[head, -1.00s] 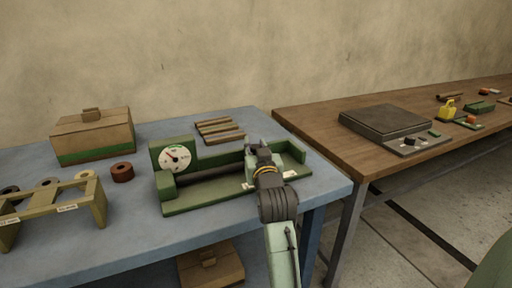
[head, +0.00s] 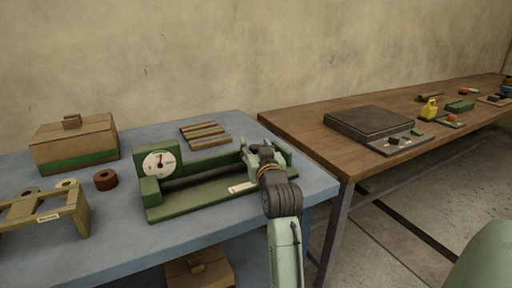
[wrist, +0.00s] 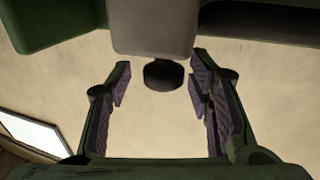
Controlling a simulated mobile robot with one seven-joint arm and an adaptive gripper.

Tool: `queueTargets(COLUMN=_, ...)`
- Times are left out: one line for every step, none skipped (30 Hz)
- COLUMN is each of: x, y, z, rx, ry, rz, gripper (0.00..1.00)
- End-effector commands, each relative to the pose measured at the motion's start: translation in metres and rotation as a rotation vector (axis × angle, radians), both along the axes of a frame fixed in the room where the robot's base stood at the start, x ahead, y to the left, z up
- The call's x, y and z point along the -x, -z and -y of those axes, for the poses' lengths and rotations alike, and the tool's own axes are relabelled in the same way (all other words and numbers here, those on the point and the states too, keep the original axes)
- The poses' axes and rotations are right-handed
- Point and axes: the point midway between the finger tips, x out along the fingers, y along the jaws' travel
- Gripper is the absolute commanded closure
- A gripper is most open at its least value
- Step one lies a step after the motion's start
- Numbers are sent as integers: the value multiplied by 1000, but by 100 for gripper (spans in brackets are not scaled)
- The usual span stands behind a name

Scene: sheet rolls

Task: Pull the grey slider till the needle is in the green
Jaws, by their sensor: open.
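The green gauge fixture (head: 205,192) lies on the blue table. Its white dial (head: 158,165) at the left end has a needle standing close to upright; the green zone is too small to make out. My gripper (head: 257,150) is at the fixture's right end and hides the slider there. In the wrist view the grey slider (wrist: 152,25) is at the top centre, with a dark round knob (wrist: 163,75) below it. My gripper (wrist: 160,84) is open, its fingers on either side of the knob, with visible gaps between them and it.
Striped bars (head: 205,134) lie behind the fixture. A cardboard box (head: 75,143), a brown roll (head: 105,179) and a tan stand (head: 50,215) are to the left. A wooden table (head: 300,125) with a dark flat device (head: 368,121) is to the right.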

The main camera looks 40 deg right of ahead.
Motion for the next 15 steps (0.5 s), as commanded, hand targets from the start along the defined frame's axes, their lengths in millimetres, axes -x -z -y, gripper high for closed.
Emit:
queueTargets(x=0, y=0, z=0, rx=0, ry=-1, rz=0, gripper=53)
queueTargets(x=0, y=0, z=-1, rx=0, ry=-1, rz=0, gripper=53)
queueTargets(x=0, y=0, z=-1, rx=0, ry=-1, rz=0, gripper=53)
queueTargets(x=0, y=0, z=-1, rx=0, ry=-1, rz=0, gripper=53)
queueTargets(x=0, y=0, z=-1, rx=0, ry=-1, rz=0, gripper=53)
queueTargets(x=0, y=0, z=-1, rx=0, ry=-2, rz=0, gripper=53)
queueTargets(x=1, y=0, z=-1, rx=-1, ry=-1, rz=0, gripper=53)
queueTargets(x=2, y=0, z=-2, rx=-1, ry=-1, rz=0, gripper=53)
queueTargets(x=5, y=0, z=-4, rx=0, ry=-1, rz=1, gripper=53)
queueTargets(x=8, y=0, z=-5, rx=0, ry=-1, rz=2, gripper=53)
queueTargets(x=11, y=0, z=-7, rx=-1, ry=-1, rz=2, gripper=53)
queueTargets(x=17, y=0, z=-10, rx=-1, ry=-2, rz=2, gripper=53)
queueTargets(x=22, y=0, z=-13, rx=-1, ry=-1, rz=3, gripper=53)
queueTargets(x=27, y=0, z=-16, rx=-1, ry=-1, rz=3, gripper=53)
queueTargets(x=35, y=0, z=-20, rx=-1, ry=-1, rz=3, gripper=53)
